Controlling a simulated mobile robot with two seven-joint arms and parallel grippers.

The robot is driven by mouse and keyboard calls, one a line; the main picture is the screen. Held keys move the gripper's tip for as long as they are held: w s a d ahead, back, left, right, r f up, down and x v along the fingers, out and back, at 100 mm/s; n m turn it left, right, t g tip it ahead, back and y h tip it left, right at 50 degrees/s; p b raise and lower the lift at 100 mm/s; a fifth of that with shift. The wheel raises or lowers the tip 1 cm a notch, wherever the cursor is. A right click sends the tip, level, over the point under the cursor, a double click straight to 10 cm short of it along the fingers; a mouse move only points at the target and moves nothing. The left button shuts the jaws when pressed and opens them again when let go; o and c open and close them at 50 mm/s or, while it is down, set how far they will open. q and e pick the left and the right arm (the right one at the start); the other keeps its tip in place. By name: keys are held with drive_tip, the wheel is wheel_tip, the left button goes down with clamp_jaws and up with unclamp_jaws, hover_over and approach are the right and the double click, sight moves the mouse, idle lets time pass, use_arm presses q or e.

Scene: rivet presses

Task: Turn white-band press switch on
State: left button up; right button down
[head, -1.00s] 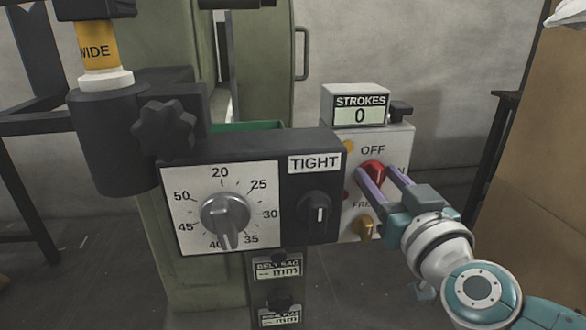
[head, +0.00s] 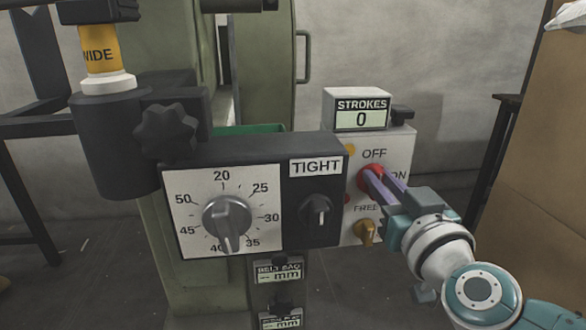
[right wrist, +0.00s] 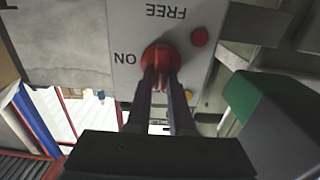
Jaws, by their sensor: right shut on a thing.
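The red switch knob (head: 366,181) sits on a pale control box between the OFF and ON labels. It also shows in the right wrist view (right wrist: 160,54), where the lettering is upside down. My right gripper (head: 373,177) is shut on the knob, its two purple fingers on either side of it; the fingers partly hide its handle, so its exact angle is hard to tell. The press has a white band (head: 108,83) under a yellow WIDE label on its dark column. My left gripper is not in view.
A STROKES counter (head: 361,117) reading 0 tops the control box (head: 401,148). A brass knob (head: 366,232) is below the switch. The dial panel (head: 187,190) and TIGHT knob (head: 317,210) stand close to the left. A brown panel (head: 540,170) stands at the right.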

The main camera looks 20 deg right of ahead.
drive_tip(key=shift+m, duration=0.3)
drive_tip(key=m, duration=0.3)
drive_tip(key=shift+d, duration=0.2)
drive_tip(key=m, duration=0.4)
drive_tip(key=f+m+b, duration=0.1)
drive_tip(key=m, duration=0.4)
drive_tip(key=d+m+b, duration=0.1)
drive_tip(key=m, duration=0.4)
drive_tip(key=shift+s+f, duration=0.15)
drive_tip(key=shift+f, duration=0.05)
drive_tip(key=shift+m, duration=0.3)
drive_tip(key=c, duration=0.8)
unclamp_jaws()
drive_tip(key=shift+a, duration=0.1)
